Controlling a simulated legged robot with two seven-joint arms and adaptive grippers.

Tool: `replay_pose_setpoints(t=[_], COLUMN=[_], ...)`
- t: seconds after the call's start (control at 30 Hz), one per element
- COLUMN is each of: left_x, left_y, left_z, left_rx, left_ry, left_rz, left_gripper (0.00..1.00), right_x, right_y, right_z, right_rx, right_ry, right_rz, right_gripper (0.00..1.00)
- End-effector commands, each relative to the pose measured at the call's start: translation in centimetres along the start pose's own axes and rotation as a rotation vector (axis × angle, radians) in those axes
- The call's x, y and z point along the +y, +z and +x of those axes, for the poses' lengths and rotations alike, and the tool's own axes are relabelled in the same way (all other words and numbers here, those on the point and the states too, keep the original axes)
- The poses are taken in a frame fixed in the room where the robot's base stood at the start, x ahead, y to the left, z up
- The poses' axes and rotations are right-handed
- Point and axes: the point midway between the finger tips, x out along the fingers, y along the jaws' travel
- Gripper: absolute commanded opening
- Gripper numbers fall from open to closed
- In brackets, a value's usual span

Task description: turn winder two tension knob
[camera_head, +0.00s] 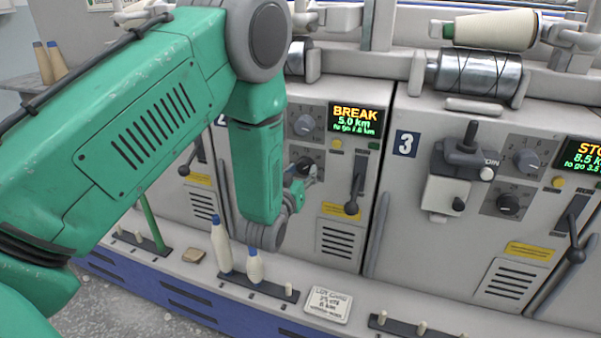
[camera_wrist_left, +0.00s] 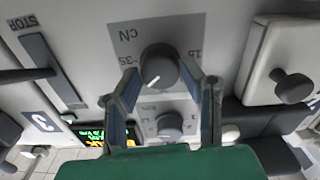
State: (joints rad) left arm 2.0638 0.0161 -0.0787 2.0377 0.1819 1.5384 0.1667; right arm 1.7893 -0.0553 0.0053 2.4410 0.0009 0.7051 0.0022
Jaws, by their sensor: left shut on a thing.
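The winder two tension knob (camera_wrist_left: 158,70) is a dark round dial with a white pointer mark, on a grey plate marked cN. The left wrist view shows it upside down. My left gripper (camera_wrist_left: 163,82) has one finger on each side of the knob and is shut on it. In the head view the gripper (camera_head: 308,176) reaches winder two's panel from above, and the knob (camera_head: 306,160) is partly hidden by it. My right gripper is not in view.
A second knob (camera_head: 304,125), marked km in the wrist view, sits above it beside a display (camera_head: 354,121) reading BREAK. A black lever (camera_head: 354,188) stands to the right. Bobbins (camera_head: 222,246) stand on the ledge below, near a small card (camera_head: 328,306). Winder three (camera_head: 415,240) is to the right.

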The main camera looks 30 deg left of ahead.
Motion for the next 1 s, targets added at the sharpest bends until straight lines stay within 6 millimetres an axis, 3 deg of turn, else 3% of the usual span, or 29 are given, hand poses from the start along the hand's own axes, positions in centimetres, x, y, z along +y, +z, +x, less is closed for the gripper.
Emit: replay_pose_setpoints(t=[0.37,1.0], left_x=[-0.1,-0.3], left_y=[0.2,0.4], left_z=[-0.1,-0.1], left_rx=[-0.008,-0.009], left_ry=[0.0,-0.007], left_rz=[-0.136,-0.72], left_gripper=[0.06,0.06], right_x=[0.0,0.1], right_y=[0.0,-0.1], right_z=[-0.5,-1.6], right_rx=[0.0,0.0], right_ry=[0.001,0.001], right_rz=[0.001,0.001], right_gripper=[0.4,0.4])
